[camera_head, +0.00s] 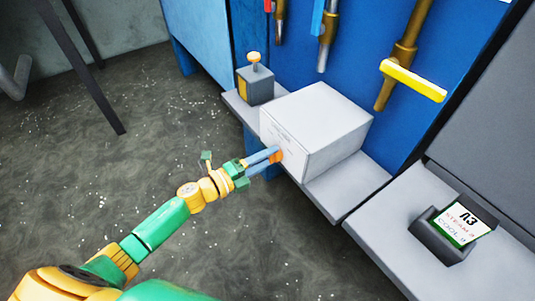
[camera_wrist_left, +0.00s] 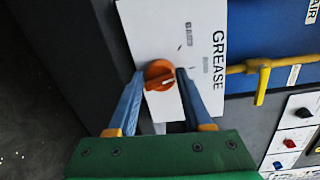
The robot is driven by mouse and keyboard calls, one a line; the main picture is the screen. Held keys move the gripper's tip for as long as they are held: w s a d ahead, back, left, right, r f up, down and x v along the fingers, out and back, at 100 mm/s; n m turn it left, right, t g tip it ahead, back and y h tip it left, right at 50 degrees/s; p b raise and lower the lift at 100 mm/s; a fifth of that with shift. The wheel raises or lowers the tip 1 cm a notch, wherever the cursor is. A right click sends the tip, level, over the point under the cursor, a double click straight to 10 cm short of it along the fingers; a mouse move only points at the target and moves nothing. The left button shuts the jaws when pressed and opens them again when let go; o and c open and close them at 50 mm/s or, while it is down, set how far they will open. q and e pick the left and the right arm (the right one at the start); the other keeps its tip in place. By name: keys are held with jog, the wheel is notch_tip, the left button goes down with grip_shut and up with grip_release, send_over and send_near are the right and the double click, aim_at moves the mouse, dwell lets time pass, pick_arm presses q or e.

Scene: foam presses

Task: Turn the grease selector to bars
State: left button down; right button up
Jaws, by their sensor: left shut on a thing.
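The grease selector is an orange knob (camera_wrist_left: 160,72) on a white panel (camera_wrist_left: 205,18) printed GREASE. Two small labels and short marks on the panel are too blurred to read. In the head view the knob (camera_head: 279,156) sits on the near face of a white box (camera_head: 318,118). My left gripper (camera_head: 272,156) reaches it from the lower left. In the left wrist view its two blue fingers (camera_wrist_left: 160,82) stand either side of the knob, shut on it, and partly cover its sides. My right gripper is not in view.
The box stands on a grey ledge (camera_head: 345,190) before a blue wall (camera_head: 300,60). A grey box with an orange-topped button (camera_head: 255,86) is at its left. Pipes with a yellow handle (camera_head: 413,80) hang above. A tilted card (camera_head: 463,222) sits on the right ledge.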

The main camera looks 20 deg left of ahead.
pick_arm(q)
jog(key=shift+w+a+r+n+p, duration=0.1)
jog(key=shift+n+p, duration=0.65)
jog(key=shift+n, duration=2.15)
jog(key=shift+c, duration=1.8)
grip_release()
